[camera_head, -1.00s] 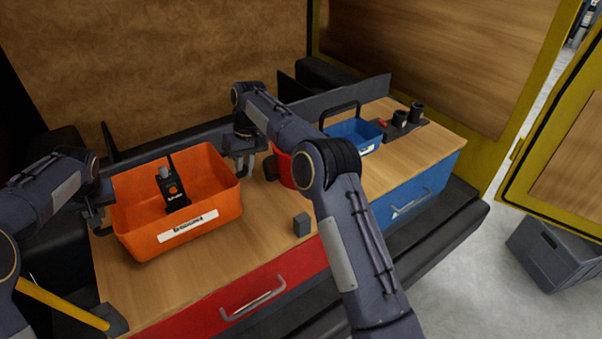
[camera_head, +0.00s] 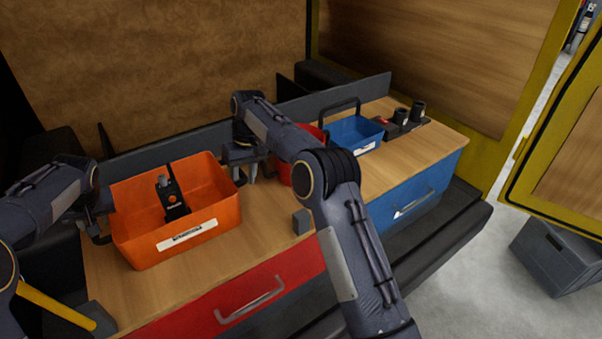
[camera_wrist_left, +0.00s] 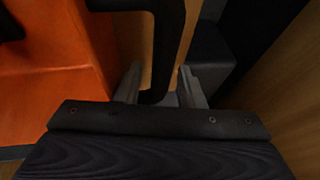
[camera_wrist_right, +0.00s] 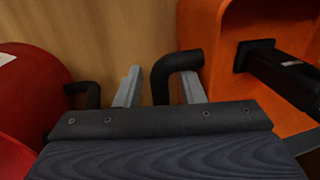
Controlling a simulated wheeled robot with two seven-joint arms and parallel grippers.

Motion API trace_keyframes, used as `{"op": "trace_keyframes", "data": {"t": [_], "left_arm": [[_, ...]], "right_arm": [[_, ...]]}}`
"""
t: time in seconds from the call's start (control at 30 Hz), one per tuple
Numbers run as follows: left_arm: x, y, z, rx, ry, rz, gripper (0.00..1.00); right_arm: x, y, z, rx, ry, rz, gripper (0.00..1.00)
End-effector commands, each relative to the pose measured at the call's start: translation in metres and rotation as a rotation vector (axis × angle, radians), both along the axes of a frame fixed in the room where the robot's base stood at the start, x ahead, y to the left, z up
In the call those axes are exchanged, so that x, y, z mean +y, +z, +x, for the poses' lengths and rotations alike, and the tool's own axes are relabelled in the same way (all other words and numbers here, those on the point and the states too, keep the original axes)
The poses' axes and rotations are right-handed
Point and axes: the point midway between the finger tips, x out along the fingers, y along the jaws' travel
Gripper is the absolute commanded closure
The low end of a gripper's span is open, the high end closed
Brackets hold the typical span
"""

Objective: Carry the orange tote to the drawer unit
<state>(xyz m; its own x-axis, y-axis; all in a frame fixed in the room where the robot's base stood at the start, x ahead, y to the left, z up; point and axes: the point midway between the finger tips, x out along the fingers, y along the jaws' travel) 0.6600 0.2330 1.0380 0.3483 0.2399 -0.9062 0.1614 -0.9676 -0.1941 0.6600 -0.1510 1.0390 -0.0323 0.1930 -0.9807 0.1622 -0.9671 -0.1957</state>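The orange tote (camera_head: 210,232) sits on the wooden top of the drawer unit (camera_head: 150,292), towards its left end. A black device with an orange mark (camera_head: 173,198) is inside it. My left gripper (camera_head: 102,228) is at the tote's left side. In the left wrist view its open fingers (camera_wrist_left: 160,88) stand either side of the tote's black handle (camera_wrist_left: 167,45). My right gripper (camera_head: 252,168) is at the tote's right side. In the right wrist view its fingers (camera_wrist_right: 162,90) are apart, with the other black handle (camera_wrist_right: 178,62) between them, nearer one finger.
A red container (camera_head: 300,172) stands close right of my right gripper. A blue tote (camera_head: 355,135), a black holder (camera_head: 405,122) and a small grey block (camera_head: 302,221) are on the top. A yellow-handled tool (camera_head: 55,305) lies at front left. A grey crate (camera_head: 555,258) is on the floor.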

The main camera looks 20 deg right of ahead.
Motion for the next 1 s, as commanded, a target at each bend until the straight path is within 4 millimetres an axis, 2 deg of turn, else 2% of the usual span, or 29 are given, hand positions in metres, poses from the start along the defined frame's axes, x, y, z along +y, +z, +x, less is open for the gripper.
{"op": "trace_keyframes", "data": {"t": [0.37,0.47,0.8,1.0], "left_arm": [[-0.001,0.006,-0.001,-0.002,-0.001,-0.001,0.62],[-0.005,0.017,-0.006,-0.003,-0.001,0.000,0.62],[-0.021,0.082,-0.031,-0.004,-0.001,0.000,0.62],[-0.027,0.104,-0.040,-0.001,0.000,0.000,0.62]], "right_arm": [[0.000,0.000,0.000,0.000,0.000,0.000,0.62],[0.000,0.000,0.000,0.000,0.000,0.000,0.62],[0.000,0.000,0.000,0.000,0.000,-0.001,0.62],[0.000,0.000,0.000,0.000,0.000,-0.001,0.62]]}}
